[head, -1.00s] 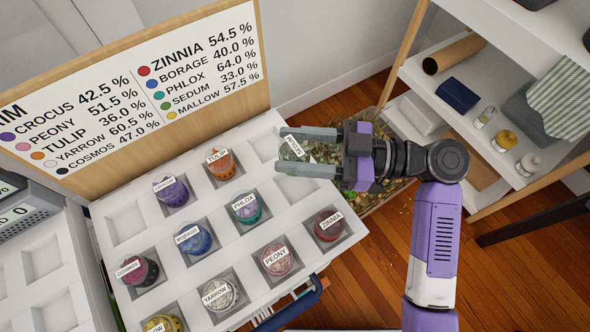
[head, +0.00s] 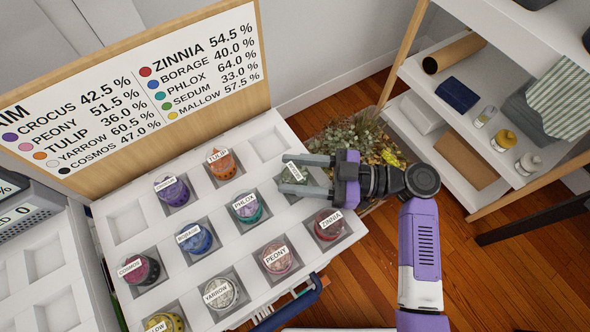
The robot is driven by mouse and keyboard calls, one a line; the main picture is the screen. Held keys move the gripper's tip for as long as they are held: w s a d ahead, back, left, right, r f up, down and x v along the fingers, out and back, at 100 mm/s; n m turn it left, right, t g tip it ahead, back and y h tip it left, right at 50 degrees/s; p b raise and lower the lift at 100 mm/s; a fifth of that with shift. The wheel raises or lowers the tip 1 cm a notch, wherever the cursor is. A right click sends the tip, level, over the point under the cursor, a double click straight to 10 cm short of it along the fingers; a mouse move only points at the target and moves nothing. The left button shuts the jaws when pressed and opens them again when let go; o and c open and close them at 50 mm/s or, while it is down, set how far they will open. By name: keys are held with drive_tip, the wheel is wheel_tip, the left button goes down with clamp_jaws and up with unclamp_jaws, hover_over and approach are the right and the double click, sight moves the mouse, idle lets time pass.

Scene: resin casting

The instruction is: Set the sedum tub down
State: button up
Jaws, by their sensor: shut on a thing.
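The sedum tub (head: 291,175) is a small greenish tub with a white label that is too small to read surely. My gripper (head: 285,174) is shut on it, one finger on each side, reaching in from the right. The tub is at a recess of the white tray (head: 186,222), right of the phlox tub (head: 247,209) and above the zinnia tub (head: 328,225). The fingers hide much of that recess, and I cannot tell whether the tub touches its floor.
Tulip (head: 222,165), borage (head: 194,239) and peony (head: 277,258) tubs stand in nearby recesses. A recess (head: 268,144) at the tray's upper right is empty. A board (head: 130,90) stands behind. A box of dried flowers (head: 352,137) and a shelf (head: 470,80) are at right.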

drive_tip(key=shift+f, duration=0.15)
drive_tip(key=o, duration=1.4)
drive_tip(key=shift+d+r, duration=0.1)
drive_tip(key=shift+r, duration=0.15)
drive_tip(key=d+b, duration=0.3)
drive_tip(key=d, duration=0.9)
drive_tip(key=shift+s, duration=0.45)
drive_tip(key=shift+a, duration=0.1)
